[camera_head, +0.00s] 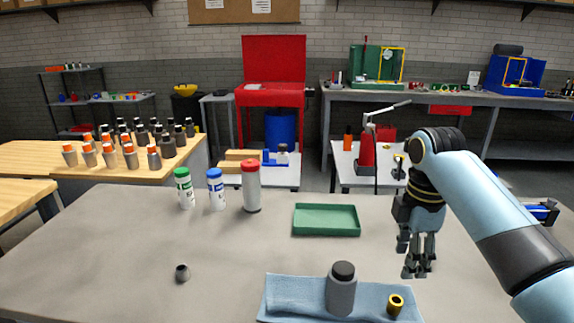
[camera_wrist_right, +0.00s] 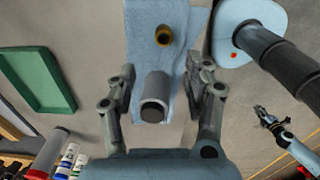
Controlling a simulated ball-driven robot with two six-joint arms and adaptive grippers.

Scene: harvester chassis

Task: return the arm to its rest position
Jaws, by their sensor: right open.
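My right arm comes in from the right in the head view. Its gripper (camera_head: 415,266) hangs with fingers pointing down over the right part of the grey table, right of the blue cloth. The fingers are apart with nothing between them. In the right wrist view the gripper (camera_wrist_right: 163,80) shows two spread fingers, with the grey bottle visible beyond them. The dark-capped grey bottle (camera_head: 341,294) stands upright on the blue cloth (camera_head: 285,293), beside a brass ring (camera_head: 395,304).
A green tray (camera_head: 326,233) lies behind the cloth. A red-capped bottle (camera_head: 251,188), a blue-capped bottle (camera_head: 215,190) and a green-capped bottle (camera_head: 184,189) stand further left. A small grey part (camera_head: 182,273) lies at the left. The table's left and centre are mostly clear.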

